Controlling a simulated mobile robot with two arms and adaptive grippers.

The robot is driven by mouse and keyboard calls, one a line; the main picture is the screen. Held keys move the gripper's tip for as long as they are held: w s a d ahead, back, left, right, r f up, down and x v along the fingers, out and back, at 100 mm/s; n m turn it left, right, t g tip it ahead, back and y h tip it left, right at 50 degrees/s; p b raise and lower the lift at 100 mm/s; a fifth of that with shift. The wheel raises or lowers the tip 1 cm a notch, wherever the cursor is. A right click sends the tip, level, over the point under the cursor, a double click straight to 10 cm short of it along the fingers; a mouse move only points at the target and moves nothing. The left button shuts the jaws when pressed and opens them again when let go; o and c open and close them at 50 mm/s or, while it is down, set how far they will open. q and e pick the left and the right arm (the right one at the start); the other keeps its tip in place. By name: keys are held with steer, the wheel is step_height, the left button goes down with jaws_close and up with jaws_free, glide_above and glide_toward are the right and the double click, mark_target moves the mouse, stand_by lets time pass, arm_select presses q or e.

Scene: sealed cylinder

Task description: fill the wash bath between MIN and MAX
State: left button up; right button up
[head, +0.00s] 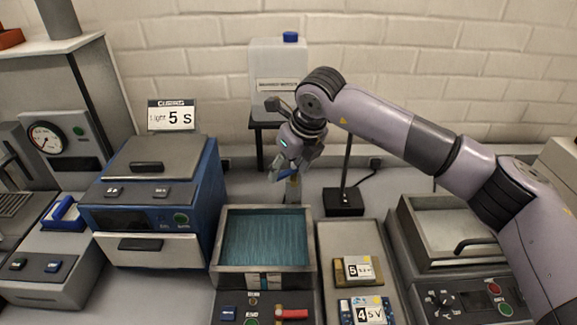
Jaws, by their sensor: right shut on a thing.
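The wash bath (228,279) is an open grey metal tank at the bottom centre. Blue-green rippled liquid (265,238) covers its inside. A small level gauge (263,281) is on its front wall; its MIN and MAX marks are too small to read. A white container (279,75) with a blue cap stands on a dark stand behind the bath. My right gripper (286,172) is between the container and the bath, shut on what looks like a blue tap handle. The fingers partly hide it. A brass-coloured part (294,188) shows just below. My left gripper is out of view.
A blue machine (150,200) with a "5 s" sign (171,116) stands left of the bath. A tray (340,235) with labelled boards is right of it, then a lidded metal unit (455,225). A black lamp base (344,201) stands behind. A red lever (291,314) is in front.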

steer(key=shift+a+f+m+b, duration=0.1)
steer(key=shift+m+b, duration=0.2)
steer(key=shift+b, duration=0.4)
steer(key=m+b, duration=0.1)
steer(key=m+h+b, duration=0.1)
steer(key=b, duration=0.1)
steer(key=m+b, duration=0.1)
steer(key=shift+w+a+f+t+b, duration=0.1)
steer(key=shift+w+a+t+b, duration=0.2)
steer(key=shift+t+b, duration=0.1)
steer(key=m+b, duration=0.1)
steer(key=m+h+b, duration=0.1)
steer(key=shift+w+a+m, duration=0.15)
steer(key=shift+w+m, duration=0.05)
steer(key=shift+m, duration=0.2)
steer(key=shift+w+r+m+h+b, duration=0.1)
steer(key=shift+r+m+h+b, duration=0.1)
steer(key=shift+m+h+b, duration=0.15)
steer(key=o, duration=1.2)
steer(key=shift+c, duration=0.2)
